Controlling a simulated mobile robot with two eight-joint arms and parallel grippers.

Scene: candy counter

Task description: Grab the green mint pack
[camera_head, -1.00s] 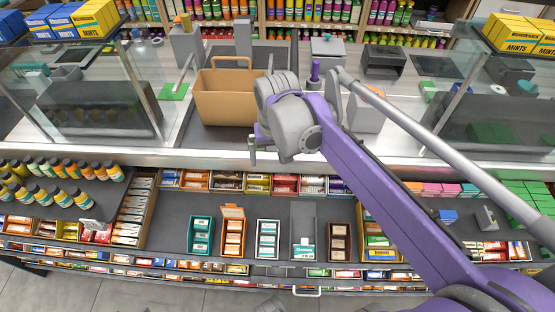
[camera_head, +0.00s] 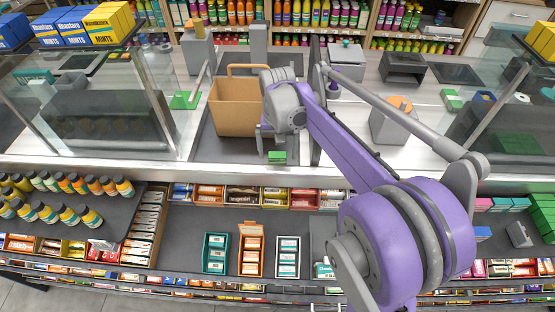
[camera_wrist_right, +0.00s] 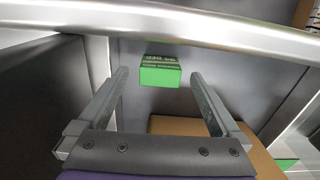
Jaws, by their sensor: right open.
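A small green pack with dark printing on one side (camera_wrist_right: 160,76) lies on the grey counter recess in the right wrist view. In the head view it shows as a green box (camera_head: 277,157) just below my right gripper (camera_head: 264,143), near the metal front rail. In the wrist view my right gripper (camera_wrist_right: 159,92) is open and empty. Its two fingers point toward the pack, which appears between and beyond the tips, with no contact visible. My left gripper is in neither current view.
A brown paper bag (camera_head: 235,112) stands right beside my right gripper; its edge shows in the wrist view (camera_wrist_right: 180,125). The metal rail (camera_wrist_right: 160,25) crosses beyond the pack. Glass panels (camera_head: 95,100) stand at the left. Candy boxes fill the lower shelf.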

